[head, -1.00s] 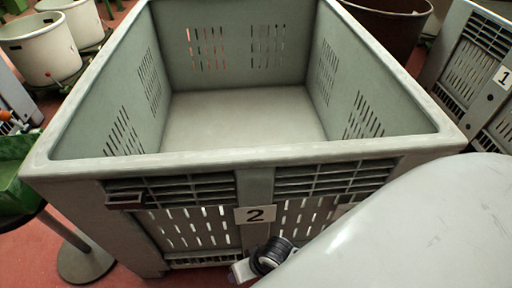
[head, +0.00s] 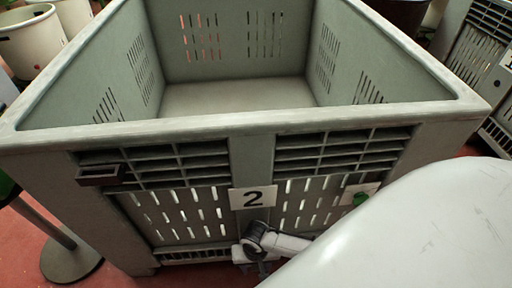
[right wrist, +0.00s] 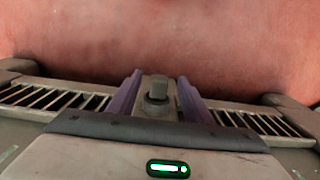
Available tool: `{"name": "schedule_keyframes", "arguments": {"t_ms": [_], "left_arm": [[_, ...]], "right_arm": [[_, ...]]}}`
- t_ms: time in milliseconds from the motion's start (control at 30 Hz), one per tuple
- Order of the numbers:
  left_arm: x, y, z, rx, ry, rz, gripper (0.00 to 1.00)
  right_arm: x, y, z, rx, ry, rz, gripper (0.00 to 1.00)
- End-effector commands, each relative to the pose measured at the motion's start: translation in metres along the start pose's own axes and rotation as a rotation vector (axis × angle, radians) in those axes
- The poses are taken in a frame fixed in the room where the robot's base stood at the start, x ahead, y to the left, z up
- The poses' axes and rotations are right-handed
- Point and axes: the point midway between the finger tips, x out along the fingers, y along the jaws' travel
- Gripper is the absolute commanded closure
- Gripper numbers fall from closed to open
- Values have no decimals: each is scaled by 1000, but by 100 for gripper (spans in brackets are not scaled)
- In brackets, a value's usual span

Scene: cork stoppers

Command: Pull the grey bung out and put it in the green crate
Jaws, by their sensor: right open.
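In the right wrist view, a grey knob-like piece (right wrist: 157,90), which looks like the bung, stands between the two purple fingers of my right gripper (right wrist: 159,80). The fingers are apart, one on each side of it; I cannot tell whether either touches it. In the head view, my right wrist (head: 256,238) is low in front of the big grey crate marked 2 (head: 240,123); its fingers and the bung cannot be made out there. Only a dark green sliver (head: 5,186) shows at the left edge, perhaps the green crate. My left gripper is not in view.
The big crate's open inside looks empty. A round stand foot (head: 72,258) is on the red floor at left. Another slatted grey crate (head: 482,62) stands at right.

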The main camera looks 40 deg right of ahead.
Motion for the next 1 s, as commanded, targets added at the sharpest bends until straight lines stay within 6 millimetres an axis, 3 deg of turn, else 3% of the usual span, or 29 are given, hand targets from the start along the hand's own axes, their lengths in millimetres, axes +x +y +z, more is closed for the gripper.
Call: {"name": "schedule_keyframes", "arguments": {"t_ms": [100, 400, 433, 700, 1000], "left_arm": [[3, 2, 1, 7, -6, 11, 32], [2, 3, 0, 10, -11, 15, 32], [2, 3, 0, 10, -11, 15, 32], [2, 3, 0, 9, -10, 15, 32], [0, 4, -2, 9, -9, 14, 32]], "right_arm": [[9, 0, 0, 0, 0, 0, 55], [10, 0, 0, -1, 1, 0, 55], [10, 0, 0, -1, 1, 0, 56], [10, 0, 0, -1, 1, 0, 99], [9, 0, 3, 0, -1, -1, 99]]}}
